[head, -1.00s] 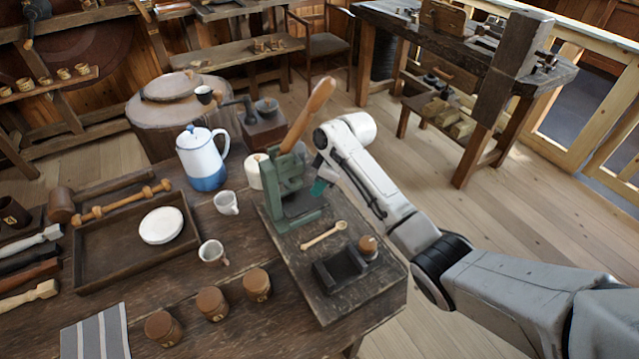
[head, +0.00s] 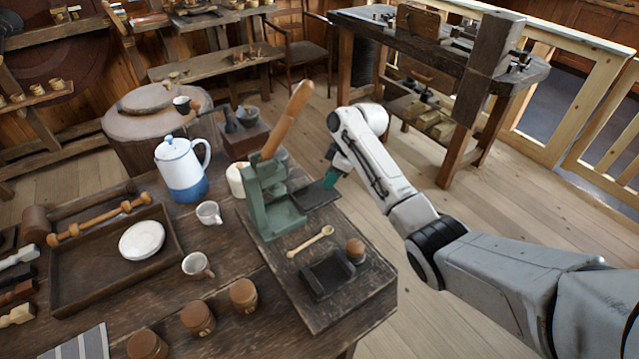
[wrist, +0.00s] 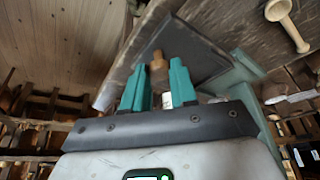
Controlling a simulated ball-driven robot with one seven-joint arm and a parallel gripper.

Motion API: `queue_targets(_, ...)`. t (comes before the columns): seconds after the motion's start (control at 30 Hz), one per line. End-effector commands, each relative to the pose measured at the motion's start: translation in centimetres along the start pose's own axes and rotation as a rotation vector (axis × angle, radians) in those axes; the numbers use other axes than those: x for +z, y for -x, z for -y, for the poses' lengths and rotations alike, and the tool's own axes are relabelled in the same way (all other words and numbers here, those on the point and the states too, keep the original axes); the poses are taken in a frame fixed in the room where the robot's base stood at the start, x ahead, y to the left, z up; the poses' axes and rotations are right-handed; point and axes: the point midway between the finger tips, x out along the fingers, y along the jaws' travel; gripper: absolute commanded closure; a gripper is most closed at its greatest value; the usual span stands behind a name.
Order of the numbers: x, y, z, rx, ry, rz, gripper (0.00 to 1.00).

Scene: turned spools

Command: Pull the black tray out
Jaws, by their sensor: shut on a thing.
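The black tray (head: 316,194) is a flat dark plate that sticks out of the right side of the green press (head: 272,208). Its inner end is still at the press. In the wrist view the tray (wrist: 196,56) lies just beyond my fingers, with a small wooden knob (wrist: 158,70) at its near edge. My gripper (head: 331,178) has teal fingertips at the tray's outer edge. In the wrist view my gripper (wrist: 158,88) is shut on the knob, one finger on each side.
The press stands on a wooden board (head: 350,300) with a wooden spoon (head: 310,242) and a black holder (head: 328,275). A white-and-blue pot (head: 183,170) and cups stand to the left. Open floor (head: 480,230) lies to the right.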

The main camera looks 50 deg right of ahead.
Motion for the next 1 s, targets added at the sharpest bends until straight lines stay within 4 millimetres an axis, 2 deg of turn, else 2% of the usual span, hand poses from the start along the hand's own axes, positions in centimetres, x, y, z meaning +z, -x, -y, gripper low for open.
queue_targets(0.23,0.0,0.0,0.1,-0.002,0.001,-0.001,1.0)
queue_targets(0.27,0.0,0.0,0.1,-0.002,0.001,-0.001,0.71)
queue_targets(0.5,0.0,0.0,0.1,-0.002,0.001,-0.001,0.48)
queue_targets(0.8,-0.1,0.2,0.0,-0.001,0.001,-0.002,0.48)
queue_targets(1.0,-0.1,2.8,0.0,0.002,0.002,-0.003,0.48)
